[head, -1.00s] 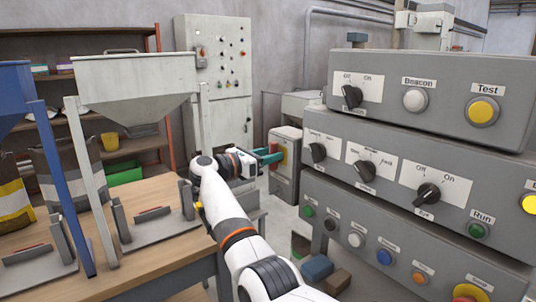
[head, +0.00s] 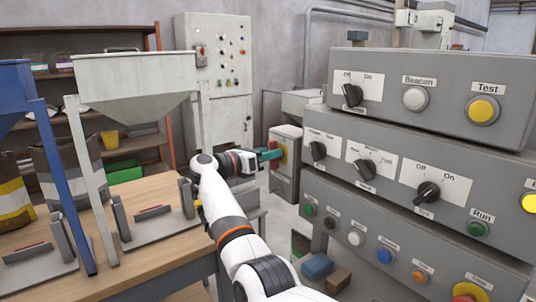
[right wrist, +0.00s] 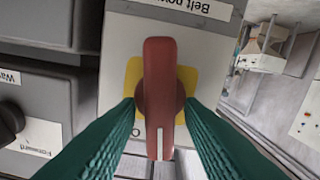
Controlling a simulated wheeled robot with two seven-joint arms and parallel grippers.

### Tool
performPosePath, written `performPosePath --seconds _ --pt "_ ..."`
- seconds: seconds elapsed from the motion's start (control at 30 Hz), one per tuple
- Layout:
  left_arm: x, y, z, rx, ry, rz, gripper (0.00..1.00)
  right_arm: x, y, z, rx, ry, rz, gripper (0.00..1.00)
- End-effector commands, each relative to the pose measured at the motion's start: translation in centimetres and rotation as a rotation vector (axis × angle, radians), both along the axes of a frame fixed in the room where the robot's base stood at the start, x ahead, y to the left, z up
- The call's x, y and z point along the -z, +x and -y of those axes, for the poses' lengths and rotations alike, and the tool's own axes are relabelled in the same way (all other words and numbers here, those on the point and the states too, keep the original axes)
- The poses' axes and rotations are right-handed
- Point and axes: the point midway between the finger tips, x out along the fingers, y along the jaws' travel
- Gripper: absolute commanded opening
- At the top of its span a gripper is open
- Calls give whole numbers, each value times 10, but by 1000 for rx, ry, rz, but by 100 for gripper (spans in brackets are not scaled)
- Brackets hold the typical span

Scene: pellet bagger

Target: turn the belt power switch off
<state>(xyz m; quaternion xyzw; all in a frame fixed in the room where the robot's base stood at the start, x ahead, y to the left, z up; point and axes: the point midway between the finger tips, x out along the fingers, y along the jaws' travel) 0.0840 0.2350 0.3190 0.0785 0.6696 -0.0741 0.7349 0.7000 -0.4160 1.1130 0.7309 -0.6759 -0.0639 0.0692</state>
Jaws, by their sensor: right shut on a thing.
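The belt power switch has a red handle (right wrist: 160,95) on a yellow plate (right wrist: 132,78), under a label (right wrist: 195,8) that starts "Belt po". In the right wrist view the handle stands upright in the picture, with a white mark near its lower end. My right gripper (right wrist: 163,115) has its green fingers on either side of the handle and is shut on it. In the head view the right gripper (head: 272,155) reaches a grey switch box (head: 287,180) and hides most of the switch. My left gripper is not in view.
A large stepped control panel (head: 440,130) with knobs and buttons fills the right side. A wooden bench (head: 160,190) with a hopper (head: 135,80) stands at left. A grey cabinet (head: 215,80) stands behind. Blue and brown blocks (head: 317,266) lie low beneath the panel.

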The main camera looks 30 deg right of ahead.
Motion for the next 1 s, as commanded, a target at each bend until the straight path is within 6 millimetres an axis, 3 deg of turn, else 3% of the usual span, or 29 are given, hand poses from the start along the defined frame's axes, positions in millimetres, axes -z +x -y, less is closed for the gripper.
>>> performPosePath --seconds 1.0 --pt "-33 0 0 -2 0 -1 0 3 7 -1 -3 -75 -954 12"
